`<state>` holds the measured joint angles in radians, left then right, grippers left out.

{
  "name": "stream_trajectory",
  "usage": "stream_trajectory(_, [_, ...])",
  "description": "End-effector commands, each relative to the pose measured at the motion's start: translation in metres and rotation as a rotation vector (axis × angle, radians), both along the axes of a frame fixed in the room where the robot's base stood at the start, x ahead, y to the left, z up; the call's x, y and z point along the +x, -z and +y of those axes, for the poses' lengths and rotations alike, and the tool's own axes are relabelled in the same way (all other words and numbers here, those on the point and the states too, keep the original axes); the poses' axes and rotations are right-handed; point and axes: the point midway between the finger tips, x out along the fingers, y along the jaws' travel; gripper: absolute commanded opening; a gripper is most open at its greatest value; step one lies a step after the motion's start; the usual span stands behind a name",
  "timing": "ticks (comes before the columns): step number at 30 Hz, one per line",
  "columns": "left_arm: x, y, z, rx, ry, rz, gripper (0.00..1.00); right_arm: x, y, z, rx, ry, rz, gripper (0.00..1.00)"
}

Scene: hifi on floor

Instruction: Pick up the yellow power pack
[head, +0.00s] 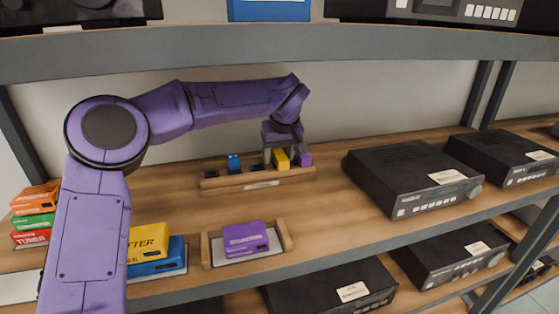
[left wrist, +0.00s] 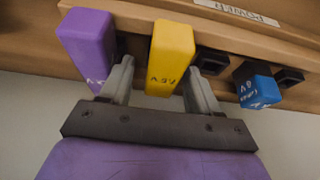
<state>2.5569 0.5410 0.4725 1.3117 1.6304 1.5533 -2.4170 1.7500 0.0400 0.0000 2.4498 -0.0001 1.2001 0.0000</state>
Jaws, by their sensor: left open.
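The yellow power pack (head: 281,159) stands in a wooden rack (head: 222,184) on the shelf, between a purple pack (head: 304,157) and empty slots. My left gripper (head: 282,150) is open, with one finger on each side of the yellow pack. In the left wrist view its fingers (left wrist: 158,82) flank the pack, with the left finger close to the purple pack (left wrist: 87,45). I cannot tell whether either finger touches. My right gripper is not in view.
A blue pack (head: 234,163) sits at the rack's left. In front are a wooden holder with a purple box (head: 245,239), plus yellow (head: 149,243) and blue boxes. Black hi-fi units (head: 412,182) stand to the right. An upper shelf edge (head: 280,38) runs above my arm.

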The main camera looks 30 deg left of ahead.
Motion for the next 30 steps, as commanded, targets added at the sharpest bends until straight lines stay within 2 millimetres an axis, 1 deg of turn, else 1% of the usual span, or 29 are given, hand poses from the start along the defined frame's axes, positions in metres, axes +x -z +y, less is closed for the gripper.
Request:
stream_trajectory(1, [0.0, 0.0, 0.0, 0.0, 0.0, 0.0, 0.52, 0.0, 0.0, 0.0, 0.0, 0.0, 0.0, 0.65])
stream_trajectory(2, [0.0, 0.0, 0.0, 0.0, 0.0, 0.0, 0.42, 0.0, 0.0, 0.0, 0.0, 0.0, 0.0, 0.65])
stream_trajectory(3, [0.0, 0.0, 0.0, 0.0, 0.0, 0.0, 0.29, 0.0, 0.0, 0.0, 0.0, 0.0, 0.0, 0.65])
stream_trajectory(5, [0.0, 0.0, 0.0, 0.0, 0.0, 0.0, 0.1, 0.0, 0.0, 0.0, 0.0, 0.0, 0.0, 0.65])
stream_trajectory(13, [0.0, 0.0, 0.0, 0.0, 0.0, 0.0, 0.09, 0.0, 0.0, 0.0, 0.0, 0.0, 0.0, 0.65])
stream_trajectory(16, [0.0, -0.004, 0.0, 0.0, 0.0, 0.0, 0.09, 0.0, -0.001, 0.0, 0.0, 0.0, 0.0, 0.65])
stream_trajectory(20, [0.0, -0.016, 0.0, 0.0, -0.001, -0.002, 0.09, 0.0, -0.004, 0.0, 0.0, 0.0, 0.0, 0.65])
stream_trajectory(24, [0.0, -0.037, 0.0, 0.001, 0.0, -0.004, 0.09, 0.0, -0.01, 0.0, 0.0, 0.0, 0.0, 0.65])
stream_trajectory(25, [-0.001, -0.039, -0.001, 0.001, 0.001, -0.002, 0.09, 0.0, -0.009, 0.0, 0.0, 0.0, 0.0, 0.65])
stream_trajectory(26, [-0.005, -0.035, -0.007, 0.001, 0.003, 0.0, 0.09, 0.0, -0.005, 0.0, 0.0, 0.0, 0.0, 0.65])
stream_trajectory(30, [-0.026, -0.034, -0.031, 0.001, 0.004, -0.001, 0.09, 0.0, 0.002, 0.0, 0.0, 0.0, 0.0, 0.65])
